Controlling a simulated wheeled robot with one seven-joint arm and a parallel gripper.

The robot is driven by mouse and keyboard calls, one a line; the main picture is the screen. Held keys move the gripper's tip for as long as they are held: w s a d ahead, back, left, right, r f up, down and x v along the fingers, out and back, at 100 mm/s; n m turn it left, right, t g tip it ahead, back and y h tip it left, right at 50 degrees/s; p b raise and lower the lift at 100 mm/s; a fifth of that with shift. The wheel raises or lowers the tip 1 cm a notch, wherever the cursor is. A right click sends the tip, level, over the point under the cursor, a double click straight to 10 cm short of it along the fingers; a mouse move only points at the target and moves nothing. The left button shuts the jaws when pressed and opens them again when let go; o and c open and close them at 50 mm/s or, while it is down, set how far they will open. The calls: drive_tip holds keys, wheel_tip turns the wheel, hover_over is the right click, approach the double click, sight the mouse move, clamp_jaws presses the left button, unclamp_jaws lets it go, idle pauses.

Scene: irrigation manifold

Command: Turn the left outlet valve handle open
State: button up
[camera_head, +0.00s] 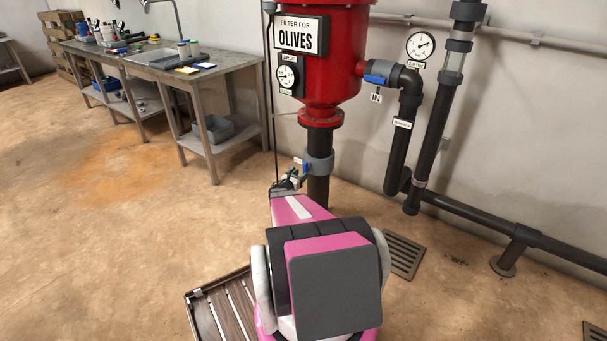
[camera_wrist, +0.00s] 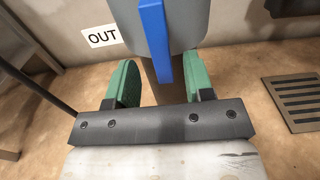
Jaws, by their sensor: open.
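The outlet valve (camera_head: 319,162) is a grey body on the dark pipe below the red filter tank, and it also fills the top of the wrist view (camera_wrist: 195,25). Its blue handle (camera_wrist: 155,38) points down in the wrist view, and a small part of it shows in the head view (camera_head: 306,168). My gripper (camera_wrist: 160,72) is open, with green finger pads on either side of the handle's lower end in the picture. Neither pad visibly touches the handle; exact depth is unclear. In the head view my gripper (camera_head: 291,181) is beside the valve, partly hidden by my arm.
An OUT label (camera_wrist: 101,36) is beside the valve. The red filter tank (camera_head: 335,75) stands above. An inlet valve with a blue handle (camera_head: 377,79) is at upper right. A workbench (camera_head: 225,70) stands left, a slatted pallet (camera_head: 222,308) lies front left, and a floor grate (camera_head: 403,255) lies right.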

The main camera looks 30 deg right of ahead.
drive_tip(key=v, duration=0.7)
drive_tip(key=shift+s+a, duration=0.1)
drive_tip(key=shift+a, duration=0.05)
drive_tip(key=s+a+r+m+g+y, duration=0.2)
drive_tip(key=s+a+r+m+y, duration=0.3)
drive_tip(key=a, duration=0.6)
drive_tip(key=s+a+r+m+g+y, duration=0.2)
drive_tip(key=s+a+r+m+y, duration=0.3)
drive_tip(key=s+a+m, duration=0.3)
drive_tip(key=s+a+r+m+g+y, duration=0.3)
drive_tip(key=s+a+r+m+y, duration=0.3)
drive_tip(key=a, duration=1)
drive_tip(key=s+m, duration=0.1)
drive_tip(key=m, duration=0.2)
drive_tip(key=shift+s+m+y, duration=0.25)
drive_tip(key=shift+m+y, duration=0.05)
